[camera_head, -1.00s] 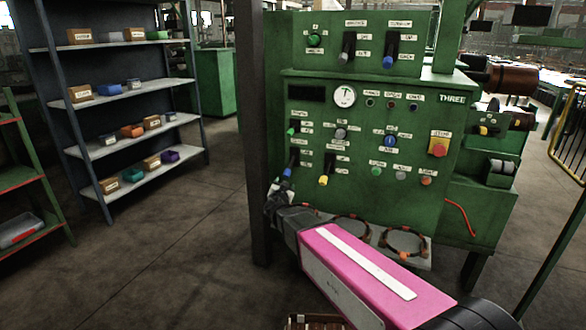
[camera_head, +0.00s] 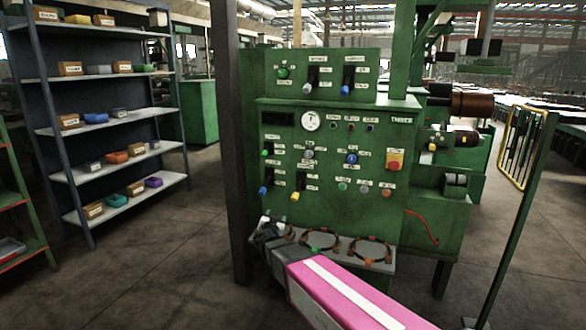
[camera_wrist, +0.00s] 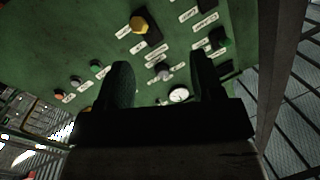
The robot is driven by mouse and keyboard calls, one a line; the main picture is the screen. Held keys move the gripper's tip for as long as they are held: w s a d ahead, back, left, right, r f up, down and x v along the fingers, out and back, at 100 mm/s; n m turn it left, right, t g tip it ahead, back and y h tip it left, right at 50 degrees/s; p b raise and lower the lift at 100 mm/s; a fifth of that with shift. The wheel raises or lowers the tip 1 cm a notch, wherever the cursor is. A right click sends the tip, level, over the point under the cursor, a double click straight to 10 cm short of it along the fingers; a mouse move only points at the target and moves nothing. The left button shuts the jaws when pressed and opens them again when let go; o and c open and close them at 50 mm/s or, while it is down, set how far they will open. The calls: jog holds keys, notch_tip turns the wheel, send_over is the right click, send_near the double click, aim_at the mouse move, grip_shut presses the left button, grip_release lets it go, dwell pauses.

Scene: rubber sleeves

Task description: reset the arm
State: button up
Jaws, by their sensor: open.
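My gripper (camera_head: 266,226) is at the end of my magenta arm, in front of the lower left of the green control panel (camera_head: 340,215) in the head view. In the wrist view my gripper (camera_wrist: 162,72) has its two dark fingers spread apart, with nothing between them. The panel face (camera_wrist: 70,40) fills most of that view, tilted. A yellow knob (camera_wrist: 140,24), a green knob (camera_wrist: 221,42) and a white dial (camera_wrist: 179,95) show around and between the fingers. Whether the fingers touch the panel is unclear.
A ledge with dark ring-shaped sleeves (camera_head: 371,250) juts from the panel's base, close to my gripper. A dark post (camera_head: 231,150) stands left of the panel. A shelf rack (camera_head: 125,115) with small boxes is farther left. Bare floor lies between.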

jog(key=s+d+f+g+h, duration=0.2)
jog(key=s+d+f+g, duration=0.1)
jog(key=d, duration=0.5)
jog(key=s+d+f+g+h, duration=0.1)
jog(key=s+d+f+g, duration=0.25)
jog(key=d, duration=0.35)
jog(key=s+d+f+g+h, duration=0.2)
jog(key=s+d+g, duration=0.1)
jog(key=d, duration=0.5)
jog(key=s+d+f+n+g+y, duration=0.1)
jog(key=s+f+n+g+y, duration=0.1)
jog(key=s, duration=0.5)
jog(key=s+d+f+n+g+y, duration=0.2)
jog(key=s+g+y, duration=0.3)
jog(key=s, duration=0.3)
jog(key=shift+d+f+n+g, duration=0.2)
jog(key=shift+f+n+g, duration=0.15)
jog(key=shift+f+n, duration=0.4)
